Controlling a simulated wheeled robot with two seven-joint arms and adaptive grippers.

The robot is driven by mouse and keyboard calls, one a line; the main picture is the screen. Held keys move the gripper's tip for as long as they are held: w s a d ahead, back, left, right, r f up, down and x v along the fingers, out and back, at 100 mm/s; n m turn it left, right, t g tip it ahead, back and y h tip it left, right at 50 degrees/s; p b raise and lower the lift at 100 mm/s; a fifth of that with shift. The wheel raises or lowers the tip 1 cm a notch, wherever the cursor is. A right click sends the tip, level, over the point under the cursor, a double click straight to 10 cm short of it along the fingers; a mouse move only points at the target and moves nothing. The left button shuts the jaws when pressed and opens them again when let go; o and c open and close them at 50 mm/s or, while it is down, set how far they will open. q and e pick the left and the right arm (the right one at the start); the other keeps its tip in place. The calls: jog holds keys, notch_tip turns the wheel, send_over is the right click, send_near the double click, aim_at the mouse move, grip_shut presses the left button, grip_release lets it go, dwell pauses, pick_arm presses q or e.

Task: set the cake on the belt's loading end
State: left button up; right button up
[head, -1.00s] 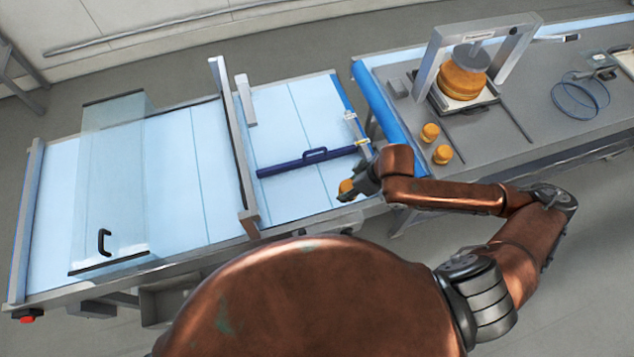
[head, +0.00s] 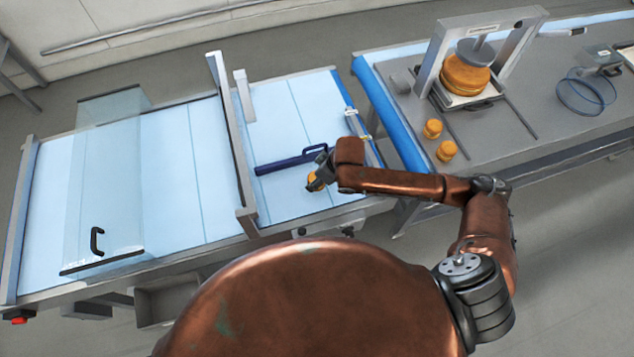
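A small round orange-brown cake (head: 314,182) is at the fingers of my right gripper (head: 317,178), which looks shut on it. The fingers are small and partly hidden by the wrist. The cake is over the near part of the light-blue belt section (head: 290,118), just in front of the dark blue bar. I cannot tell if it touches the belt. My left gripper is not in view.
A dark blue handled bar (head: 280,165) lies across the belt section. A grey upright frame (head: 232,145) and a clear hinged cover (head: 105,190) stand to the left. On the right worktable (head: 500,130) are two small cakes (head: 432,129) (head: 446,151) and a press (head: 480,60) over a cake stack (head: 465,75).

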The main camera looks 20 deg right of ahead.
jog(key=shift+s+d+f, duration=0.1)
jog(key=shift+f, duration=1.2)
jog(key=shift+f, duration=0.15)
jog(key=o, duration=0.8)
jog(key=shift+c, duration=0.2)
jog(key=v, duration=1.2)
